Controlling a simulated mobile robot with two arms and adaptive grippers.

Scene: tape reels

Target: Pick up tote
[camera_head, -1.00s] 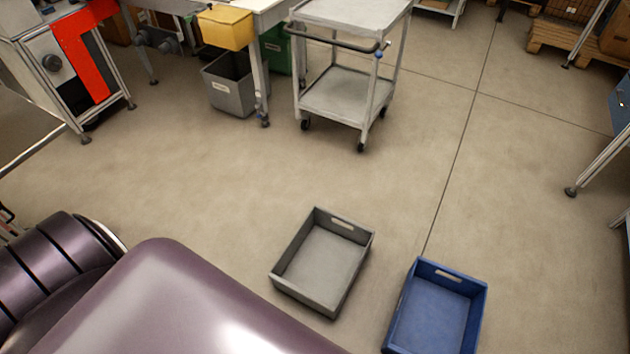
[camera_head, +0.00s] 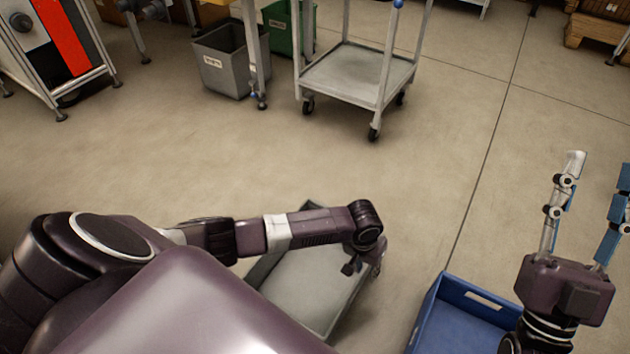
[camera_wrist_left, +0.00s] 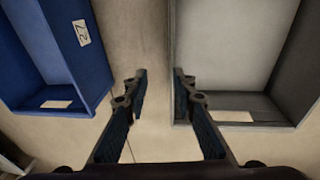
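A grey open tote (camera_head: 310,288) lies on the floor in front of me, partly covered by my left arm. A blue open tote (camera_head: 450,322) is to its right, partly behind my right arm. My left gripper (camera_head: 362,262) hangs over the grey tote's right side, its fingers small and dark there. In the left wrist view this gripper (camera_wrist_left: 160,78) is open and empty, its fingertips over the gap beside the wall of the grey tote (camera_wrist_left: 240,104). The blue tote (camera_wrist_left: 75,50), with a "27" label, is at left. My right gripper (camera_head: 596,172) is open and empty.
A grey wheeled cart (camera_head: 355,75) stands at the back, with a grey bin (camera_head: 222,65) and a green bin (camera_head: 283,28) left of it. A metal-framed stand with a red panel (camera_head: 62,38) is at far left. The floor between is clear.

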